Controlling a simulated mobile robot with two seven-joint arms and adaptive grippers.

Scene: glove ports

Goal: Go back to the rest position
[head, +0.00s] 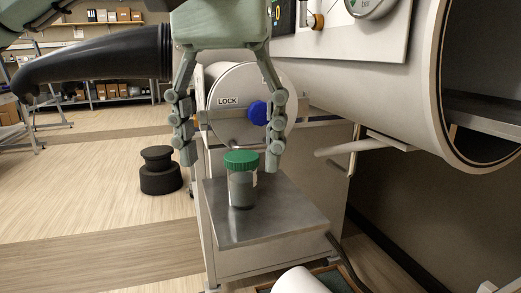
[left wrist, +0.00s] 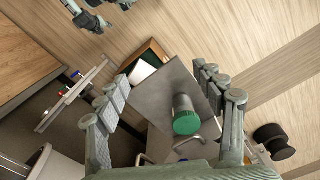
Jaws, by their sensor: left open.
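A clear jar (head: 242,188) with a green lid stands upright on a small steel-topped stand (head: 270,226). In the left wrist view the jar's green lid (left wrist: 187,123) shows between the finger lines, nearer the right-hand finger. My left gripper (head: 230,164) points down with its fingers spread wide, empty. In the head view its fingertips lie left and right of the lid, with gaps on both sides. The left wrist view also shows the open fingers (left wrist: 162,76). My right gripper (left wrist: 90,18) seems partly visible at that view's top left; its jaws are unclear.
A round LOCK door (head: 232,128) with a blue knob (head: 258,112) is behind my left fingers. A large white cylinder port (head: 400,85) stands at right. A black stacked object (head: 160,173) is on the floor at left. An open box (head: 335,279) is at the bottom.

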